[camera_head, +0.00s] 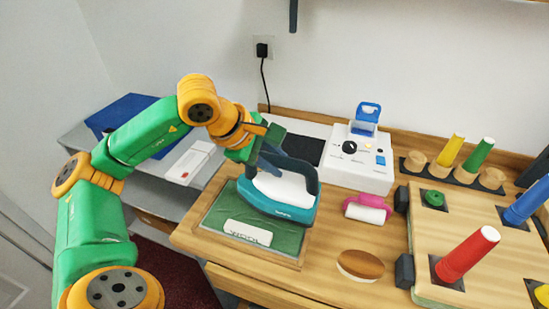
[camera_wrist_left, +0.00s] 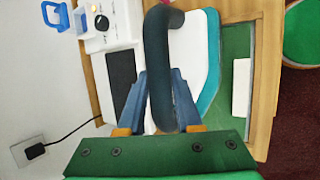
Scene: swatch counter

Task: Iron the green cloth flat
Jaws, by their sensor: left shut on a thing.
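The green cloth (camera_head: 284,240) lies in a shallow wooden frame at the front left of the counter, and part of it shows in the left wrist view (camera_wrist_left: 236,42). A white card (camera_head: 248,232) with dark lettering lies at its front. The teal and white iron (camera_head: 283,196) is over the cloth's back part, seemingly resting on it; its soleplate is hidden. My left gripper (camera_head: 267,152) is shut on the iron's dark handle, which stands between the blue fingers in the left wrist view (camera_wrist_left: 165,92). The cloth under the iron is hidden. My right gripper is not in view.
Behind the iron stands a white control box (camera_head: 357,158) with a dark plate beside it. A pink-handled roller (camera_head: 367,209) and a wooden brush (camera_head: 360,264) lie to the right. A peg board (camera_head: 465,240) with coloured cones fills the far right. Bare wood separates these.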

